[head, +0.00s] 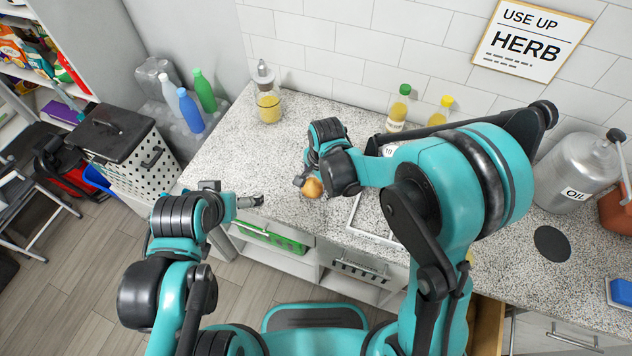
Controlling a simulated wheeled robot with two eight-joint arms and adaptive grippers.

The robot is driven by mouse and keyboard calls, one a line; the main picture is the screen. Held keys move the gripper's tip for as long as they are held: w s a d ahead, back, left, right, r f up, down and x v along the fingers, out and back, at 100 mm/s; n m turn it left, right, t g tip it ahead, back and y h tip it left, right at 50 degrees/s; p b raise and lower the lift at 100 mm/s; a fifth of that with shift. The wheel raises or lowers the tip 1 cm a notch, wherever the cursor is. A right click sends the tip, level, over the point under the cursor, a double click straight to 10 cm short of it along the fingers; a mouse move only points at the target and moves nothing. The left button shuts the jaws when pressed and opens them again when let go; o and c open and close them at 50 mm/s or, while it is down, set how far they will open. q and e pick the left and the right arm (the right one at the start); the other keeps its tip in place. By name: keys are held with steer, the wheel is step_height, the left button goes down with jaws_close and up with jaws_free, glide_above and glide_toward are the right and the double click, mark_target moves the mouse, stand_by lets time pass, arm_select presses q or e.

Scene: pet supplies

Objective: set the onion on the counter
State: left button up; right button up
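The onion (313,188) is small, round and golden brown. It shows in the head view near the front edge of the speckled counter (250,150). My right gripper (308,184) has its dark fingers around the onion and appears shut on it; part of the onion is hidden by the gripper. I cannot tell whether the onion touches the counter. My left gripper (252,201) is near the counter's front edge, left of the onion, with nothing visible in it. Its fingers are too small to tell open from shut.
A dispenser bottle (267,95) stands at the back left of the counter. Bottles with green (399,108) and yellow (441,112) caps stand by the wall. A light-framed tray (372,236) lies right of the onion, partly behind my arm. An oil canister (574,174) stands far right. The counter's left part is clear.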

mark_target(320, 188)
steer(key=shift+r, duration=0.15)
step_height(320, 188, up, 12)
steer(key=s+d+p, duration=0.1)
steer(key=s+p, duration=0.1)
steer(key=p, duration=0.2)
steer(key=s+d+r+n+t, duration=0.3)
steer(key=s+d+n, duration=0.2)
steer(key=d, duration=0.2)
steer(key=s+d+r+n+t+h, duration=0.1)
steer(key=s+d+r+n, duration=0.3)
steer(key=d, duration=0.4)
steer(key=shift+s+d+n+t, duration=0.25)
steer(key=shift+s+n+t, duration=0.65)
steer(key=shift+s, duration=0.1)
